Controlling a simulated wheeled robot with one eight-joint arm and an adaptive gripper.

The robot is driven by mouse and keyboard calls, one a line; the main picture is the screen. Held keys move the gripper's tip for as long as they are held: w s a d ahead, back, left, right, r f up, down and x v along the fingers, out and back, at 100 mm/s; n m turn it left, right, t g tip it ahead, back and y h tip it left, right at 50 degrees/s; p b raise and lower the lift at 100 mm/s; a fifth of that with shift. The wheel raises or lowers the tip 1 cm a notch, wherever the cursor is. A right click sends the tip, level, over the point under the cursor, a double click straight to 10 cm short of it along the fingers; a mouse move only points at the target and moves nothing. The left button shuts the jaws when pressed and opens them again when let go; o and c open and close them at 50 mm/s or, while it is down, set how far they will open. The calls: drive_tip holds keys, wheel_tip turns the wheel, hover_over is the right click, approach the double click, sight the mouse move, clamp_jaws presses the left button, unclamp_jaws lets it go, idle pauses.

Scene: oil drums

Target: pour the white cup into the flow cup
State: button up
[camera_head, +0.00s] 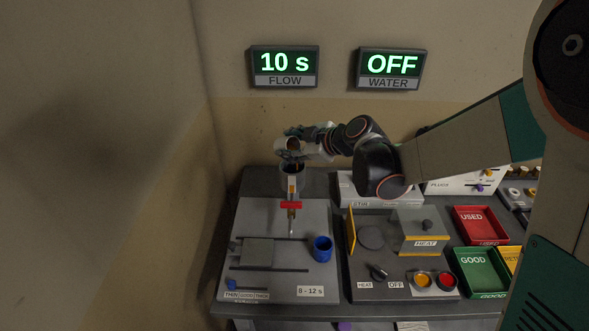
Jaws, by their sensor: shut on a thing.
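My gripper (303,134) is at the back left of the bench, shut on the white cup (280,144). The cup is held tilted just above the flow cup, and brown shows at its mouth. The flow cup (291,171) is a grey cup on a stand, with a red piece (291,205) lower down. The view is too small to tell whether liquid runs between the cups. The gripper's fingers partly hide the white cup.
A blue cup (322,249) stands on the grey flow plate (258,217). To the right are the heater box (423,231), a red USED tray (480,225) and a green GOOD tray (480,272). The wall displays read 10 s FLOW (285,66) and OFF WATER (391,68).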

drive_tip(key=shift+d+t+y+b, duration=0.1)
drive_tip(key=shift+t+y+b, duration=0.2)
drive_tip(key=shift+s+f+b, duration=0.1)
drive_tip(key=shift+f+b, duration=0.15)
drive_tip(key=shift+b, duration=0.3)
drive_tip(key=shift+f+t+y+b, duration=0.4)
drive_tip(key=shift+t+y+b, duration=0.2)
drive_tip(key=shift+b, duration=0.55)
drive_tip(key=shift+t+y+b, duration=0.6)
drive_tip(key=shift+b, duration=0.9)
drive_tip(key=t+y+b, duration=0.1)
drive_tip(key=b, duration=0.1)
drive_tip(key=t+y+b, duration=0.1)
drive_tip(key=b, duration=0.2)
drive_tip(key=shift+s+d, duration=0.3)
